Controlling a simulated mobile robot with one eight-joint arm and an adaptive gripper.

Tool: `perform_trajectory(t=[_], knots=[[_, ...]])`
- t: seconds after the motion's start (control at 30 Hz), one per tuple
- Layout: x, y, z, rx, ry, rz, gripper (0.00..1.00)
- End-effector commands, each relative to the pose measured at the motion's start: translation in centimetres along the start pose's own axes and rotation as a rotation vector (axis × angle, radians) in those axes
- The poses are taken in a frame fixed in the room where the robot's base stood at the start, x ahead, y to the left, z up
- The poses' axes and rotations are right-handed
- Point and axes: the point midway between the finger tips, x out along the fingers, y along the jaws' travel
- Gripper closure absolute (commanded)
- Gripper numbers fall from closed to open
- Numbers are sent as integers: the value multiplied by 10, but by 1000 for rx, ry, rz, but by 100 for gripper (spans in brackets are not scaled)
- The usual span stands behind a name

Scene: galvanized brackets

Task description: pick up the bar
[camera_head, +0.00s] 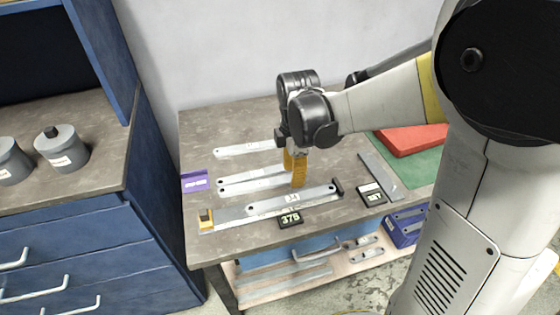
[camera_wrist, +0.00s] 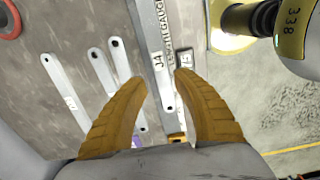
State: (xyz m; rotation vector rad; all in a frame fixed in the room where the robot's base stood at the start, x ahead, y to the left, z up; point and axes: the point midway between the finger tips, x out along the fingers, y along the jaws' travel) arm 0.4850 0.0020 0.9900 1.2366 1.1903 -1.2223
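Several pale galvanized bars with end holes lie on the workbench; one is at the back (camera_head: 248,149) and others lie in front of it (camera_head: 250,184). Another bar, marked J4 (camera_head: 312,197), lies along a grey length gauge (camera_head: 235,220) near the front edge. My gripper (camera_head: 295,178) has yellow ribbed fingers and points down over the bench. In the wrist view the fingers (camera_wrist: 162,80) are apart, with the J4 bar (camera_wrist: 166,95) seen between their tips. Nothing is held. The height of the tips above the bar is unclear.
A black display reading 375 (camera_head: 291,220) sits before the gauge. A purple block (camera_head: 194,182) is at the left edge. A dark flat strip (camera_head: 378,175), a green mat (camera_head: 420,166) and a red case (camera_head: 412,138) lie right. Blue drawers (camera_head: 90,250) stand left.

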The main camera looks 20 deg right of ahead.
Motion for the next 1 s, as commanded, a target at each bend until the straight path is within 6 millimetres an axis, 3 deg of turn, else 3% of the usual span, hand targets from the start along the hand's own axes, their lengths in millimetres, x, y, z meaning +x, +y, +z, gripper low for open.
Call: perform_trajectory(t=[0.3, 0.57, 0.83, 1.0], knots=[[49, 2, 0, -31, 0, -11, 66], [67, 2, 2, -29, 0, -10, 66], [109, 3, 6, -29, 0, -10, 66], [112, 3, 6, -29, 0, -10, 66]])
